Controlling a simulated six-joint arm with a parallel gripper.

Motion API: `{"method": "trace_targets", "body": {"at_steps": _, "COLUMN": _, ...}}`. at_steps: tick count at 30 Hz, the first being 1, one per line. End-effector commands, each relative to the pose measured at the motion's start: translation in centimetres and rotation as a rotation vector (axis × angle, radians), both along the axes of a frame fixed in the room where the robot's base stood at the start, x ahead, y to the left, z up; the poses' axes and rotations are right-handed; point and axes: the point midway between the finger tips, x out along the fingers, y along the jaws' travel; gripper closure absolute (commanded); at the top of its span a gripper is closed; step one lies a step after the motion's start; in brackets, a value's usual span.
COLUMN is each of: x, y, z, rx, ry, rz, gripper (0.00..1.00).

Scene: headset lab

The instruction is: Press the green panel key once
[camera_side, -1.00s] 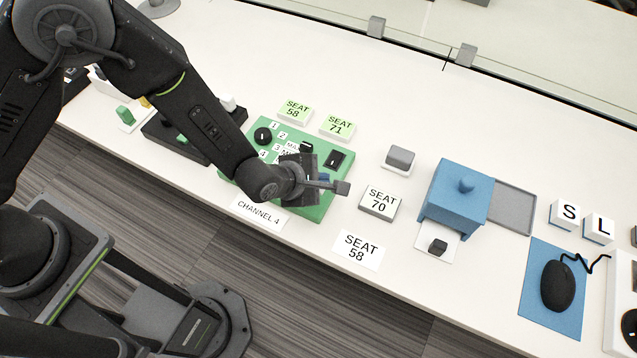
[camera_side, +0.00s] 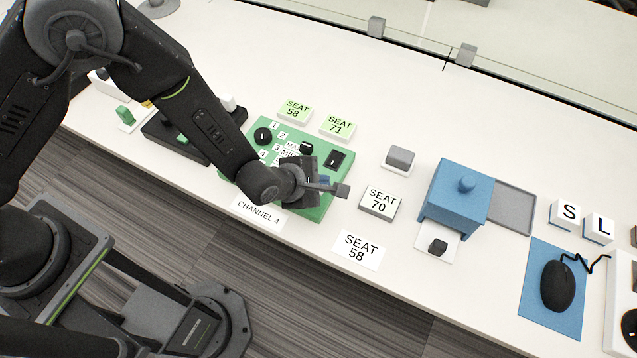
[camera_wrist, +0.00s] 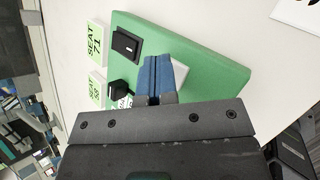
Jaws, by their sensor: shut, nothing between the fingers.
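The green panel (camera_side: 262,136) lies on the white table with a black knob (camera_side: 263,135), another dark knob (camera_side: 306,147) and a black rocker switch (camera_side: 335,158). My gripper (camera_side: 324,181) is over the panel's front right part. In the wrist view its blue fingertips (camera_wrist: 157,70) are together and empty, pointing at the green panel (camera_wrist: 205,60). A white piece (camera_wrist: 181,73) shows on the panel right beside the fingertips, partly hidden by them. I cannot make out a green key there, nor whether the fingertips touch the panel. The rocker switch (camera_wrist: 126,45) is left of the fingertips.
A black box (camera_side: 160,130) with a green part (camera_side: 183,139) stands left of the panel. Right of it are a "SEAT 70" block (camera_side: 379,203), a grey block (camera_side: 399,157) and a blue box (camera_side: 455,195). Green "SEAT" tags (camera_side: 338,125) lie behind.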

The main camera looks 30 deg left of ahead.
Motion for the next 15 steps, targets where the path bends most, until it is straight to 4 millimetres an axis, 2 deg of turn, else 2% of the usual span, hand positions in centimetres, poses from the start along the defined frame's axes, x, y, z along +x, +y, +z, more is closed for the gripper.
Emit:
{"method": "trace_targets", "body": {"at_steps": 7, "x": 0.0, "y": 0.0, "z": 0.2, "rx": 0.001, "ry": 0.002, "rz": 0.001, "gripper": 1.00}}
{"method": "trace_targets", "body": {"at_steps": 15, "x": -0.1, "y": 0.1, "z": 1.5, "rx": 0.002, "ry": 0.001, "rz": 0.000, "gripper": 1.00}}
